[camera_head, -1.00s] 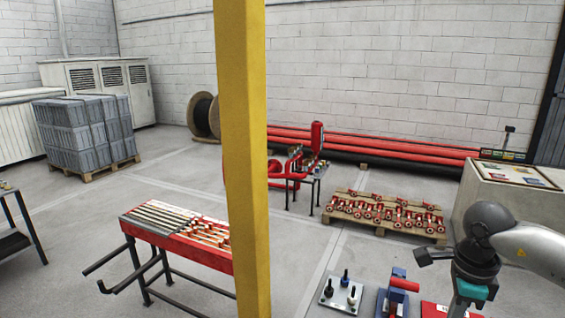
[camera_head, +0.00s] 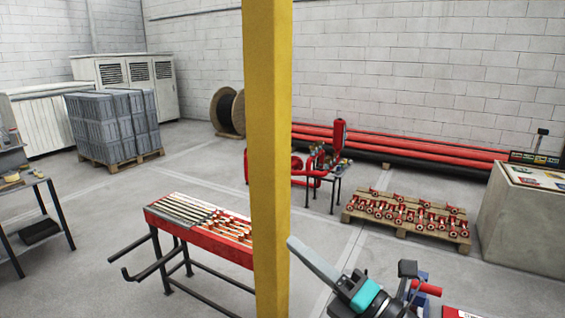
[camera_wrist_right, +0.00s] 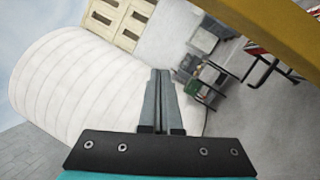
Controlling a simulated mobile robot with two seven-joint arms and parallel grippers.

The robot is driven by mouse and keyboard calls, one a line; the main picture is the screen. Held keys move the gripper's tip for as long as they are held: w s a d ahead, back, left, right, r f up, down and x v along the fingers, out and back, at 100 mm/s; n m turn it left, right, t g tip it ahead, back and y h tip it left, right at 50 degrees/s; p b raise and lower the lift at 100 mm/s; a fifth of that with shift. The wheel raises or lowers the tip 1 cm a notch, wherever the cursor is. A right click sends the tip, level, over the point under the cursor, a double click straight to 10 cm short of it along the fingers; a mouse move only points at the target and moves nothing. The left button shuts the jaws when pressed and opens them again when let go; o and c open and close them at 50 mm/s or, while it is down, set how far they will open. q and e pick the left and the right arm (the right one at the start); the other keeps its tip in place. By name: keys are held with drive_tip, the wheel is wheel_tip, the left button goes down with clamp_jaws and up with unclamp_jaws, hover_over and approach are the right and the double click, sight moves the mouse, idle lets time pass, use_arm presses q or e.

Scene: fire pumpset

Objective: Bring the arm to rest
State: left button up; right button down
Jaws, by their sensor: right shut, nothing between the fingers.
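My right gripper (camera_head: 294,243) is at the bottom of the head view, just right of the yellow post. Its long grey fingers point up and left, with a black mount and a teal band behind them. In the right wrist view the two grey fingers (camera_wrist_right: 160,74) lie together, shut, with nothing between them. The gripper is in the air and holds nothing. Most of the right arm is outside the head view. My left gripper is not in view.
A yellow post (camera_head: 267,150) stands close in front, left of the fingertips. A red-topped table (camera_head: 190,220) with rods is behind it. A pallet of red fittings (camera_head: 408,222) lies beyond. A red and blue item (camera_head: 426,287) is near the gripper. Open floor (camera_head: 330,235) lies between.

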drive_tip(key=s+d+f+m+h, duration=0.3)
drive_tip(key=d+f+m+h, duration=1.2)
drive_tip(key=m, duration=0.8)
drive_tip(key=s+a+f+m+g, duration=0.1)
drive_tip(key=s+f+m+g, duration=0.2)
drive_tip(key=s+f+g, duration=0.5)
drive_tip(key=s+a+f+m+g, duration=0.15)
drive_tip(key=s+f+m, duration=0.25)
drive_tip(key=s, duration=0.7)
wheel_tip(320, 180, down, 29)
drive_tip(key=s+g+b, duration=0.2)
drive_tip(key=g+b, duration=0.1)
drive_tip(key=b, duration=0.4)
use_arm(q)
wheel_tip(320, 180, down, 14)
drive_tip(key=b, duration=0.6)
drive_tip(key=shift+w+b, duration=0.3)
drive_tip(key=shift+b, duration=0.1)
use_arm(e)
drive_tip(key=s+d+f, duration=0.3)
drive_tip(key=s+f, duration=1.3)
drive_tip(key=f, duration=0.4)
drive_tip(key=shift+f+n+g, duration=0.2)
drive_tip(key=shift+n+g, duration=0.15)
drive_tip(key=shift+n, duration=0.05)
